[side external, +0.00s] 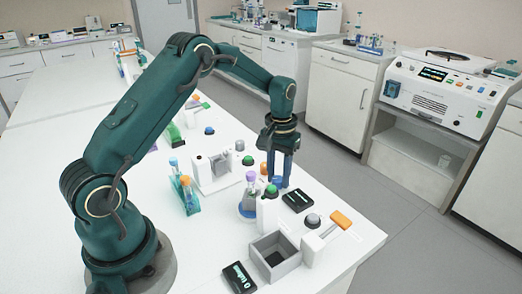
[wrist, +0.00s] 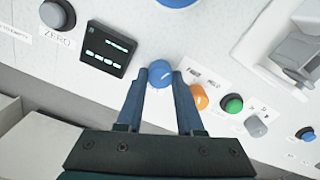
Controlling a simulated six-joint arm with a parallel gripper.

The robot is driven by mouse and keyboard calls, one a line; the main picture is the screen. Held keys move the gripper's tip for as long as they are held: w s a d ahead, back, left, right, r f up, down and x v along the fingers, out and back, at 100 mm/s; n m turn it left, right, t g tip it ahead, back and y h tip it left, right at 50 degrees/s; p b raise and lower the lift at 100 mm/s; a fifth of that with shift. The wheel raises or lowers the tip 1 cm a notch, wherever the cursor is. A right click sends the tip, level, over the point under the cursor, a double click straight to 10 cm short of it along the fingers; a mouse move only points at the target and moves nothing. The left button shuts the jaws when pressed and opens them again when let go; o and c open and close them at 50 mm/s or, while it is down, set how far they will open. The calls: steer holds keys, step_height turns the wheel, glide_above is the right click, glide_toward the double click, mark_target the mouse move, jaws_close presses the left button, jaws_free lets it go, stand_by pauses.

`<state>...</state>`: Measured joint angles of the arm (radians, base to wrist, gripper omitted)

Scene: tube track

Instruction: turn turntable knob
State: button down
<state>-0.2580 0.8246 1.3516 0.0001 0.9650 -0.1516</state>
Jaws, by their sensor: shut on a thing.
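A blue round knob (wrist: 160,73) with a pale mark on its face sits on the white panel in the wrist view. My gripper (wrist: 161,76) is shut on this knob, with one dark blue finger on each side of it. In the side external view my gripper (side external: 280,183) points straight down at the bench, and the knob is mostly hidden by the fingers. Part of a larger blue round thing (wrist: 178,3) shows at the top edge of the wrist view.
A black display (wrist: 108,50) and a grey button (wrist: 55,14) are left of the knob. An orange button (wrist: 200,97) and a green button (wrist: 232,103) are close on the right. A purple-topped flask (side external: 249,197), a grey box (side external: 275,257) and an orange handle (side external: 341,219) stand nearby.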

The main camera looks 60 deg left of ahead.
mark_target(279, 177)
steer(key=shift+m, duration=1.1)
steer(key=c, duration=0.5)
jaws_free()
steer(key=shift+c, duration=0.2)
steer(key=shift+r, duration=0.15)
steer(key=shift+r, duration=2.45)
